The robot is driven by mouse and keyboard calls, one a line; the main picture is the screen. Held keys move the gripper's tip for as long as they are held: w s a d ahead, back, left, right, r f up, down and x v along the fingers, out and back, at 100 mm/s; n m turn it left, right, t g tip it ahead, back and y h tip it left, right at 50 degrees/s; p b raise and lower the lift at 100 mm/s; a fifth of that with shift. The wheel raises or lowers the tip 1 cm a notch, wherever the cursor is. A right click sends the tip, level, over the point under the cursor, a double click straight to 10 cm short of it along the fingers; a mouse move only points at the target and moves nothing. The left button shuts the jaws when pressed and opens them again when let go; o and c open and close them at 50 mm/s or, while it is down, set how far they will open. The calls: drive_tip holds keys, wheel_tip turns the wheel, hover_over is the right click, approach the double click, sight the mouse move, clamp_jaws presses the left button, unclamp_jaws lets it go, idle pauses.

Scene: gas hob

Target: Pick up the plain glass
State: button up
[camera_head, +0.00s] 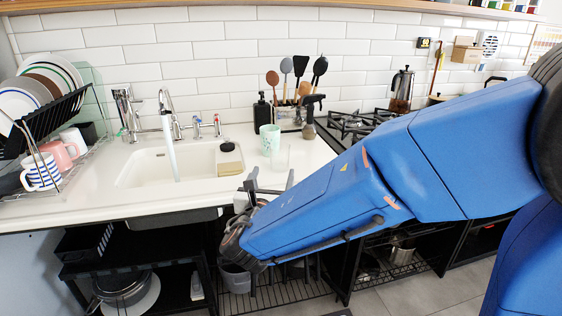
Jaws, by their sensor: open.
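A plain clear glass (280,158) stands upright on the white counter, right of the sink and close to the counter's front part. It is faint against the white surface. A pale green patterned cup (269,138) stands just behind it, slightly to the left. My gripper (268,182) is at the counter's front edge, in front of and a little left of the glass. Its two dark fingers point up and toward the counter, spread apart, with nothing seen between them. My blue arm reaches in from the right and covers part of the hob and counter front.
The sink (150,168) with its running tap (168,130) lies left. A spray bottle (308,120), a dark soap bottle (262,112) and a utensil holder (289,116) stand behind the cup. A dish rack (50,125) fills the far left.

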sight(278, 160)
drive_tip(key=w, duration=0.4)
drive_tip(key=w+d, duration=0.1)
drive_tip(key=w, duration=0.7)
drive_tip(key=shift+w+d, duration=0.25)
drive_tip(key=c, duration=1.2)
drive_tip(key=shift+c, duration=0.2)
drive_tip(key=shift+r, duration=0.1)
